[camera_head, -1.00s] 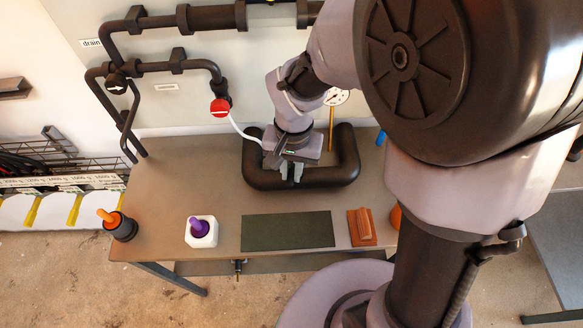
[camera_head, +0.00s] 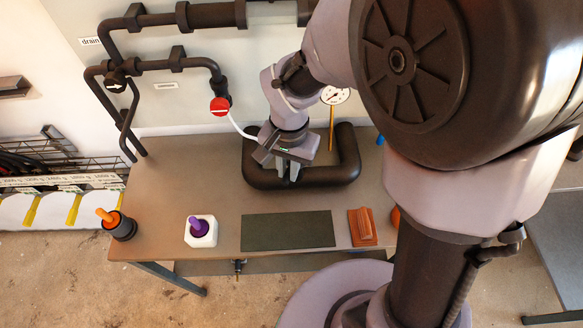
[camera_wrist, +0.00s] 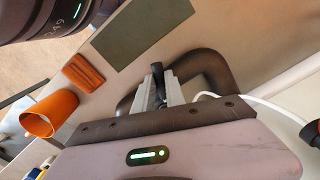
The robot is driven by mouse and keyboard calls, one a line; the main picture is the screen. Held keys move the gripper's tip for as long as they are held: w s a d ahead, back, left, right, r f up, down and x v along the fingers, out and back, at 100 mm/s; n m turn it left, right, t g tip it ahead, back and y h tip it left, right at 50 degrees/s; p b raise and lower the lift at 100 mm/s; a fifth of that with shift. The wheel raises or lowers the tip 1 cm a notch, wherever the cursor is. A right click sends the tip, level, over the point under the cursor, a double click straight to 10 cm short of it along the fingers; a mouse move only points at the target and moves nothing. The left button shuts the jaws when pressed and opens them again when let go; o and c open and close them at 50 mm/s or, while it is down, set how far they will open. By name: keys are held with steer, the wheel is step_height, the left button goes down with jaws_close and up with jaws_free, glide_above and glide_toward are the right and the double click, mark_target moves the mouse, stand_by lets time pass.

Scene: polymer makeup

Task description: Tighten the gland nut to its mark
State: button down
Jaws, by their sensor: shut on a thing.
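My gripper (camera_head: 289,176) points down at the front side of the dark pipe loop (camera_head: 326,178) on the bench. In the wrist view, its two grey fingers (camera_wrist: 159,92) are closed on a small dark part (camera_wrist: 157,70) beside the loop. This part sits where the gland nut could be, but its shape is mostly hidden between the fingers. I cannot make out the mark on it.
On the bench (camera_head: 180,170) are an orange-handled tool in a dark cup (camera_head: 122,229), a purple-topped item in a white holder (camera_head: 202,231), a green mat (camera_head: 288,231) and a reddish-brown block (camera_head: 362,227). A gauge (camera_head: 335,95) and a red valve (camera_head: 219,106) stand behind.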

steer(key=shift+w+a+m, duration=0.25)
steer(key=shift+a+m, duration=0.2)
steer(key=shift+m, duration=0.65)
steer(key=c, duration=1.4)
jaws_free()
step_height(320, 180, up, 17)
steer(key=p, duration=0.6)
steer(key=shift+s+d+r, duration=0.1)
steer(key=shift+d+r, duration=0.05)
steer(key=shift+r, duration=0.05)
